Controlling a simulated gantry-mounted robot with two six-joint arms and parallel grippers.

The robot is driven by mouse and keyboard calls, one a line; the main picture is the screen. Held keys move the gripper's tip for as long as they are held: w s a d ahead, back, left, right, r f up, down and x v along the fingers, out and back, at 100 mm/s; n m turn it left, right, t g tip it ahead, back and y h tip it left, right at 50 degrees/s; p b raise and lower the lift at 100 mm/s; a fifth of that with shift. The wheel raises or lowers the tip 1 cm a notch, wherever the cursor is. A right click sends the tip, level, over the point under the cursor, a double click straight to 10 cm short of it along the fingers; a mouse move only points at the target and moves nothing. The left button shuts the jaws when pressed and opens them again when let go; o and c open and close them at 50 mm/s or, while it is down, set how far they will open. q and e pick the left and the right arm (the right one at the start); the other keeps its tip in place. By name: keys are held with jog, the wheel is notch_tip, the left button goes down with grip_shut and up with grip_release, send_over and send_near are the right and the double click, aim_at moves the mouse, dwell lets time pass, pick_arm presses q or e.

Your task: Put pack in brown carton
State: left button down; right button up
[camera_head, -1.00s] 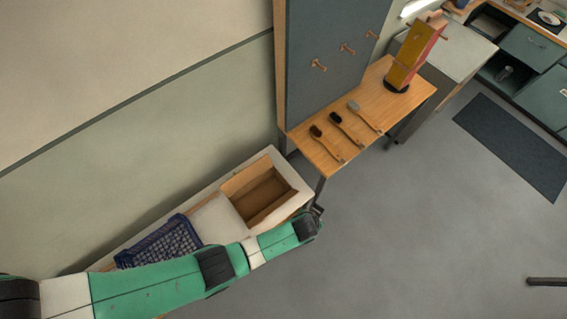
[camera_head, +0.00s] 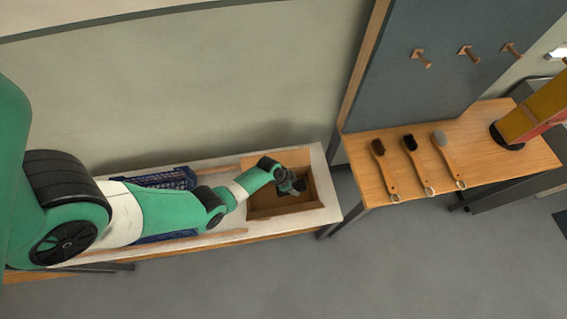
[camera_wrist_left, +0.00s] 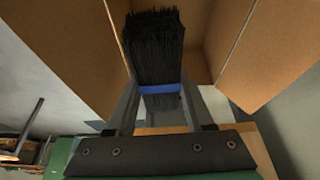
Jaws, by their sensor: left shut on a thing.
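My left gripper (camera_head: 292,187) is over the open brown carton (camera_head: 288,209) on the white-topped bench. In the left wrist view, its fingers (camera_wrist_left: 159,92) are shut on the pack (camera_wrist_left: 153,45), a bundle of black bristles with a blue band. The pack points into the carton, whose cardboard walls (camera_wrist_left: 215,35) rise around and beyond it. I cannot tell whether the pack touches the carton's floor. My right gripper is not in view.
A blue crate (camera_head: 178,178) stands left of the carton, partly hidden by my left arm. A board with pegs (camera_head: 440,60) stands behind. Floor in front is clear.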

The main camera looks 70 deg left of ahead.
pick_arm(q)
jog(key=shift+m, duration=0.3)
jog(key=s+a+f+b, duration=0.1)
jog(key=f+b, duration=0.3)
jog(key=f, duration=0.1)
jog(key=s+a+f+b, duration=0.1)
jog(key=a+f+b, duration=0.1)
jog(key=f+b, duration=0.2)
jog(key=s+a+f+b, duration=0.1)
jog(key=f+b, duration=0.3)
jog(key=f, duration=0.2)
jog(key=shift+a+f+b, duration=0.25)
jog(key=shift+b, duration=0.1)
jog(key=shift+r, duration=0.2)
jog(key=shift+f, duration=0.15)
jog(key=shift+c, duration=1.4)
grip_release()
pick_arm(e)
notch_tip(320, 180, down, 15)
